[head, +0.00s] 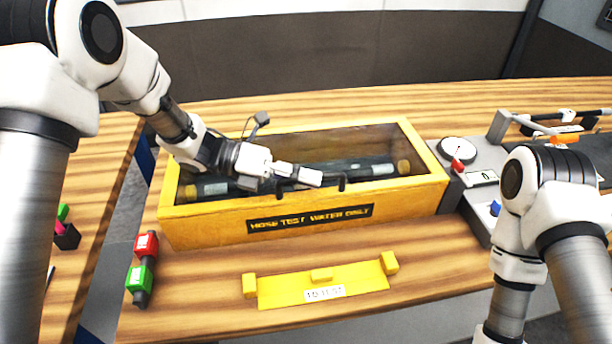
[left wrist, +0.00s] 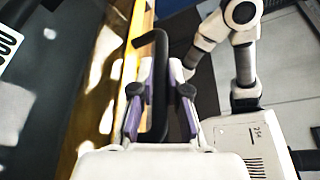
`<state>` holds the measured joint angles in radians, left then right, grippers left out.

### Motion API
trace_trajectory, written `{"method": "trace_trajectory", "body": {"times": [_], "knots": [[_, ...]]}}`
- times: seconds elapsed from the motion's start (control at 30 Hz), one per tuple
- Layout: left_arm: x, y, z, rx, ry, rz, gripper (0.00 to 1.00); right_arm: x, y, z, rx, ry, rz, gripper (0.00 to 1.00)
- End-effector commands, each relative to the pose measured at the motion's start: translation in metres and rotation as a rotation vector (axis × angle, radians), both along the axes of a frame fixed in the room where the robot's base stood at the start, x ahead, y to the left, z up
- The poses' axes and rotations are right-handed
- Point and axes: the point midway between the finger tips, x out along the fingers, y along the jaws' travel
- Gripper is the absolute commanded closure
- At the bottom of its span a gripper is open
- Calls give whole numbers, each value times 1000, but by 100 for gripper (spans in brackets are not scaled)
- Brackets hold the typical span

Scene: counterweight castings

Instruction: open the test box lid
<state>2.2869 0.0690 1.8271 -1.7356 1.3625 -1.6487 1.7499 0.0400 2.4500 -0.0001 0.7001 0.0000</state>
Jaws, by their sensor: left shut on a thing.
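The yellow test box (head: 215,232) stands on the wooden table and reads "HOSE TEST WATER ONLY". Its clear lid (head: 345,143) appears to lie down over the box. A dark hose with brass-coloured ends (head: 403,167) shows inside through it. A black bar handle (head: 342,183) sits at the lid's front edge. My left gripper (head: 312,178) is shut on this handle. In the left wrist view the handle (left wrist: 158,50) runs between the purple-padded fingers (left wrist: 160,95). My right arm is at the right, with its gripper out of the picture.
A grey test unit (head: 480,160) with a dial, red lever and blue knob stands right of the box. A yellow "TO TEST" holder (head: 275,290) lies in front. A red block (head: 146,244) and green block (head: 139,279) are at the left.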

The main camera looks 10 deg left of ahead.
Motion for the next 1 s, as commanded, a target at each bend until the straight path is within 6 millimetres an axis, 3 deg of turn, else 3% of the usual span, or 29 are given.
{"method": "trace_trajectory", "body": {"times": [0.23,0.47,0.7,1.0], "knots": [[3,1,16,-19,51,0,100,0,0,6,0,0,0,100],[13,4,48,-63,182,0,100,0,0,17,0,0,0,100],[31,10,85,-121,355,0,100,0,0,26,0,0,0,100],[53,17,114,-156,466,-1,100,0,0,24,0,0,0,100]]}}
